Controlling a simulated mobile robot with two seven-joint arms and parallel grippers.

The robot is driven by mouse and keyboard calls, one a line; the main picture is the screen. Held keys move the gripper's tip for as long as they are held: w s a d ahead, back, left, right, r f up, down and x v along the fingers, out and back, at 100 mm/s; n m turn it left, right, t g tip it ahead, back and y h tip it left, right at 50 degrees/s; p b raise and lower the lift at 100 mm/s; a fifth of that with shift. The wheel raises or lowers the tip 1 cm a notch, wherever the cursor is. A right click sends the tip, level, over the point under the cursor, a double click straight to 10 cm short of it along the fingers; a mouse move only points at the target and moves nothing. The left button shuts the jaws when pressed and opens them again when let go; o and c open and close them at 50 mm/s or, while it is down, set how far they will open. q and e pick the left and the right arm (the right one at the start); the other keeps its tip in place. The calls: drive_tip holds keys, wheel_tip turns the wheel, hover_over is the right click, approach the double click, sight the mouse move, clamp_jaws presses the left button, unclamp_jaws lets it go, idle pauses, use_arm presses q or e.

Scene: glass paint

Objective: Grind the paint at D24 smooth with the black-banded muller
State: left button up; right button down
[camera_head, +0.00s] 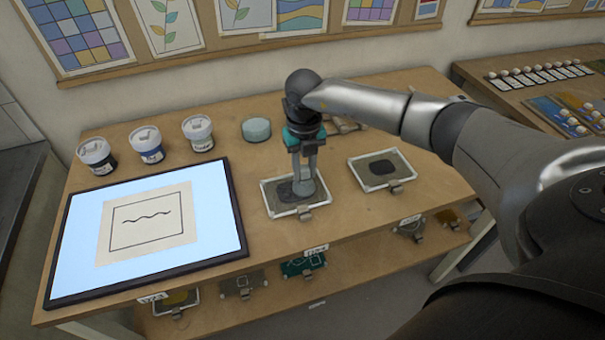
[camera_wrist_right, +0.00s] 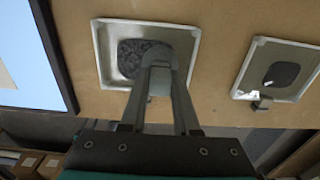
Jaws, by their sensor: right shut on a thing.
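My right gripper (camera_head: 304,160) is shut on a grey muller (camera_head: 304,185) and holds it roughly upright, low over the left framed plate (camera_head: 271,210). The muller's foot seems to rest on the dark paint patch (camera_head: 283,194), toward its right side. I cannot make out a black band on the muller or a D24 label. My left gripper is out of view.
A second framed plate (camera_head: 362,182) with a dark patch lies to the right. A lit panel (camera_head: 80,220) bearing a drawing lies left. Several lidded jars (camera_head: 198,133) and a round pale-green tub (camera_head: 256,129) stand behind. More plates sit on the shelf below.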

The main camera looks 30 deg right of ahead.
wheel_tip(320, 180, up, 5)
drive_tip(key=p, duration=0.4)
drive_tip(key=shift+r, duration=0.15)
idle(0.5)
drive_tip(key=f+b, duration=0.2)
drive_tip(key=f, duration=0.2)
drive_tip(key=shift+a+f+b, duration=0.1)
drive_tip(key=shift+a+b, duration=0.1)
drive_tip(key=shift+b, duration=0.15)
drive_tip(key=shift+f, duration=0.15)
idle(0.4)
